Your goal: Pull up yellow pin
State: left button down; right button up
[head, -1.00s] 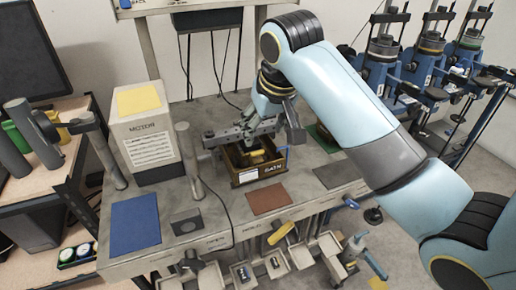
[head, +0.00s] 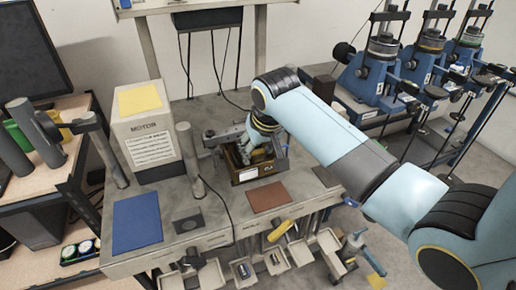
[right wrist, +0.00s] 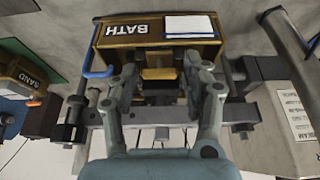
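My right gripper (head: 254,160) points down into the brown box on the bench (head: 262,174). In the right wrist view, this box (right wrist: 190,42) is labelled BATH. The right gripper's two fingers (right wrist: 167,85) are apart. A dull yellow piece (right wrist: 162,73) shows between and beyond the fingertips, inside the box. I cannot tell whether the fingers touch it or whether it is the yellow pin. In the head view the gripper and arm mostly hide it. A yellow handle (head: 280,231) also sticks out at the bench's front edge. My left gripper is not in view.
A grey metal bar (right wrist: 160,115) crosses below the box in the right wrist view. A MOTOR housing (head: 147,145) and a grey post (head: 188,160) stand left of the box. A blue pad (head: 137,222) and a brown pad (head: 268,196) lie in front. Small trays hang at the front edge.

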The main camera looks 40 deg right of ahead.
grip_shut()
jog(key=shift+r, duration=0.85)
jog(key=shift+o, duration=0.2)
grip_release()
jog(key=shift+o, duration=1.3)
jog(key=v, duration=1.2)
jog(key=shift+s, duration=0.15)
